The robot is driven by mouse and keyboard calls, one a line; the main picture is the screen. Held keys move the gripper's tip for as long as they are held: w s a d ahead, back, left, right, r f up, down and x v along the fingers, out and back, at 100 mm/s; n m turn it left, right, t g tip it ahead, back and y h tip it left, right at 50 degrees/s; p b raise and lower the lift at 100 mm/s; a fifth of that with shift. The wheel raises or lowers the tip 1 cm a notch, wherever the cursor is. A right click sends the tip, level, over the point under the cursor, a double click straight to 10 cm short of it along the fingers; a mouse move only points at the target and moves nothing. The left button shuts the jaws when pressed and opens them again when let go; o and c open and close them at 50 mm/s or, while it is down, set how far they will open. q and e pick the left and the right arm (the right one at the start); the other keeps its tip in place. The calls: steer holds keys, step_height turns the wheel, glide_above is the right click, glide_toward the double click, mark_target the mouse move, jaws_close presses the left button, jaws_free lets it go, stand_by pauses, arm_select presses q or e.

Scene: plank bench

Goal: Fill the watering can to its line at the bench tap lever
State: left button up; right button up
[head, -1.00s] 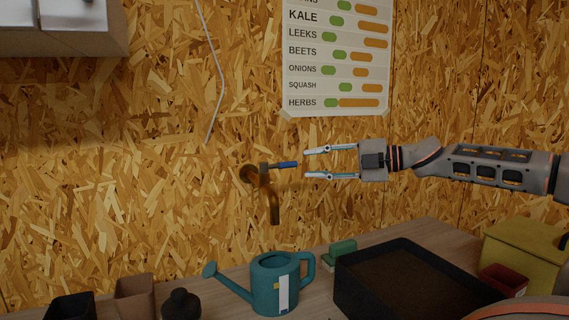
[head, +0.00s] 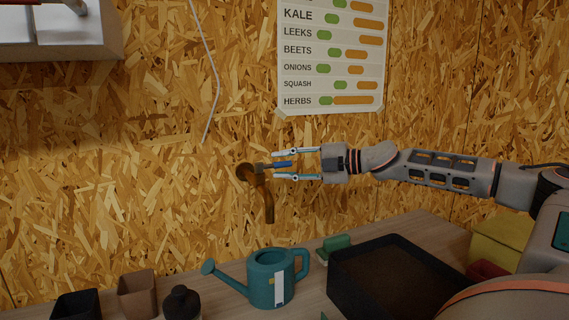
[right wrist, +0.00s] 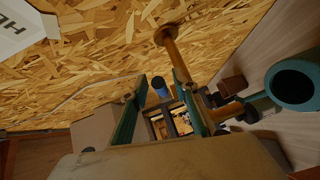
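The brass tap (head: 268,200) sticks out from the board wall, its spout pointing down. Its blue lever (head: 282,164) points right. My right gripper (head: 275,165) is open, with one finger above the lever and one below. In the right wrist view the blue lever end (right wrist: 160,86) shows between the two fingers, with gaps visible. The teal watering can (head: 262,285) stands upright on the bench, below the spout in the head view, with a pale strip on its side. Its inside is hidden in the head view. No water stream shows. My left gripper is not in view.
A black soil tray (head: 345,300) and a green block (head: 336,243) are to the can's right. Small pots (head: 137,294) and a dark round-topped object (head: 182,302) stand to its left. A yellow box (head: 500,243) is at the far right. A planting chart (head: 330,107) hangs above.

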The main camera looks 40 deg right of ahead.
mark_target(280, 167)
jaws_close()
steer(key=shift+s+a+f+m+t+h+b, duration=0.15)
steer(key=shift+s+m+t+h+b, duration=0.25)
steer(key=shift+b, duration=0.45)
steer(key=shift+m+h, duration=0.3)
steer(key=shift+h, duration=0.2)
steer(key=shift+s+a+r+m+h, duration=0.2)
steer(key=shift+s+a+m+h, duration=0.1)
steer(key=shift+m+h, duration=0.15)
steer(key=shift+s+a+r+m+t+h+p, duration=0.15)
steer(key=shift+s+m+t+h+p, duration=0.15)
steer(key=shift+m+t+h+p, duration=0.55)
steer(key=shift+s+a+m+g+h, duration=0.15)
steer(key=shift+m+g+h, duration=0.15)
steer(key=shift+h, duration=0.6)
steer(key=shift+s+a+m+h+p, duration=0.1)
steer(key=shift+s+m+h+p, duration=0.15)
steer(key=shift+h+p, duration=0.2)
steer(key=shift+f, duration=0.2)
